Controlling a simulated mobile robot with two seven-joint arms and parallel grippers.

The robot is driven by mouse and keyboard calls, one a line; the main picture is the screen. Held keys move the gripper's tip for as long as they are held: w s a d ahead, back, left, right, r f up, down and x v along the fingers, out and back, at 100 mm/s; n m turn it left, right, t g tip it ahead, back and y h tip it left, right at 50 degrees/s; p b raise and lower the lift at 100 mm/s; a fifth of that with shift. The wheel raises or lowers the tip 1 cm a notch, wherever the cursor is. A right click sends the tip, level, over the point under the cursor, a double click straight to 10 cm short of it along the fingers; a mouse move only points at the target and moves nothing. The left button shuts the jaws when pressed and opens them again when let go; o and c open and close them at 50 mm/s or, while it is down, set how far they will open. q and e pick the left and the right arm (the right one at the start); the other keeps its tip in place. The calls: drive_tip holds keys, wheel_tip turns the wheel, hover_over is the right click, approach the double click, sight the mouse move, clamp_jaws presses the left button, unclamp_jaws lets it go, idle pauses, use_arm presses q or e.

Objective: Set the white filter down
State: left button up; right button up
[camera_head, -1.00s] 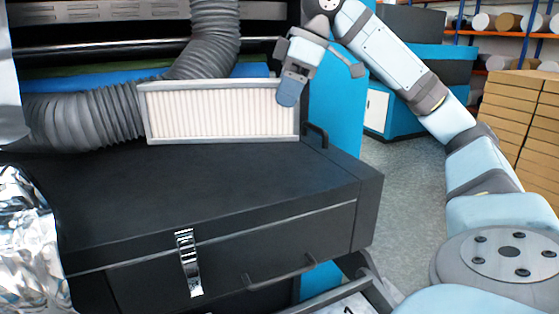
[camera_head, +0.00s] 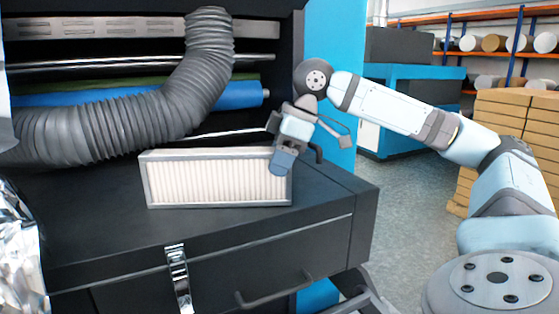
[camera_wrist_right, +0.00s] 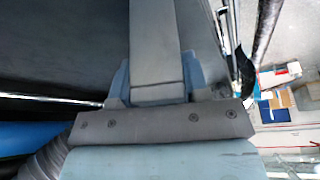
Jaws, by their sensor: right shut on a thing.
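The white filter (camera_head: 215,180) is a pleated white panel in a grey frame. It stands upright, long side across, over the dark top of the cabinet (camera_head: 110,235) in the head view. Its lower edge is at or just above that top; I cannot tell whether it touches. My right gripper (camera_head: 281,162) is shut on the filter's right end. In the right wrist view, the filter's grey frame edge (camera_wrist_right: 154,40) runs up from between the fingers (camera_wrist_right: 157,95). My left gripper is not in view.
A grey ribbed hose (camera_head: 130,125) curves behind the filter, with a blue roll (camera_head: 215,96) beyond. Crumpled foil (camera_head: 20,255) is at the left edge. The cabinet has a front latch (camera_head: 178,280). Bare top lies in front of the filter. Stacked boxes (camera_head: 505,125) stand right.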

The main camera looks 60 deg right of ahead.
drive_tip(key=o, duration=1.2)
drive_tip(key=shift+p+v, duration=0.75)
drive_tip(key=shift+v, duration=5.3)
drive_tip(key=shift+f, duration=0.1)
